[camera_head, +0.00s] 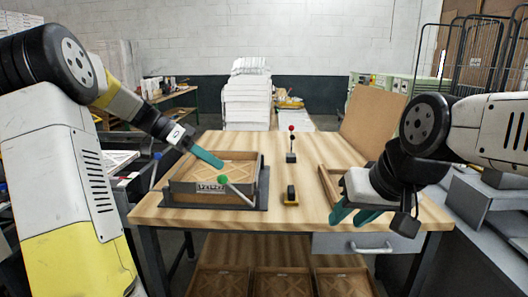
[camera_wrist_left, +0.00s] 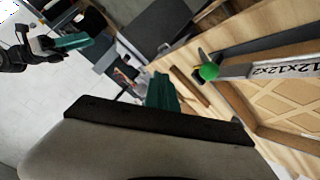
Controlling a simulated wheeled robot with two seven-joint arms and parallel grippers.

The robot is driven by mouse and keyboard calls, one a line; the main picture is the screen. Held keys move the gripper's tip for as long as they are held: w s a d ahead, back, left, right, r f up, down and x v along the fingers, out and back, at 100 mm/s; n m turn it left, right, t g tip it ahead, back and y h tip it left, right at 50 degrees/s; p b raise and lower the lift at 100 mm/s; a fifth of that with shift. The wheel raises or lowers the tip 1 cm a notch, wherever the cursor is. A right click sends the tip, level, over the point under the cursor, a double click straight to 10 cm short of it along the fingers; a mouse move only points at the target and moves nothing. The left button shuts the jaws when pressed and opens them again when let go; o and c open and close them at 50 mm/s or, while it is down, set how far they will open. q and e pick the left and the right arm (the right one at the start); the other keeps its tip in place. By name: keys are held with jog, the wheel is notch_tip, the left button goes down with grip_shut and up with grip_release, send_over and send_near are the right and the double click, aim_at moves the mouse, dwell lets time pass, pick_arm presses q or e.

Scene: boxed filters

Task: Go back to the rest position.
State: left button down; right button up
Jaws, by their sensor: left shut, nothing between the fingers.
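My left gripper (camera_head: 207,157) has teal fingers that are shut and empty, above the back of the boxed filter. It also shows in the left wrist view (camera_wrist_left: 162,92). My right gripper (camera_head: 352,214) hangs over the front right of the table, with its teal fingers apart and nothing seen between them. The boxed filter (camera_head: 210,187), with a size label on its front, sits in a dark fixture (camera_head: 262,190) on the left half of the table. A green-knobbed lever (camera_head: 223,180) stands at its front; the knob shows in the left wrist view (camera_wrist_left: 209,72).
The wooden table (camera_head: 305,176) also bears a small black and yellow device (camera_head: 291,196), a post with a red ball (camera_head: 291,145) and a wooden frame (camera_head: 325,183) partly behind my right gripper. A brown board (camera_head: 372,122) stands at the back right. Crates (camera_head: 283,284) sit below.

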pick_arm(q)
jog(key=s+d+f+n+t+y, duration=0.1)
jog(key=s+n+t+y, duration=0.5)
jog(key=s, duration=1.5)
jog(key=n+y, duration=0.3)
jog(key=n, duration=0.2)
jog(key=shift+s+d+f+t, duration=0.2)
jog(key=shift+s+d+t, duration=0.1)
jog(key=shift+d, duration=0.1)
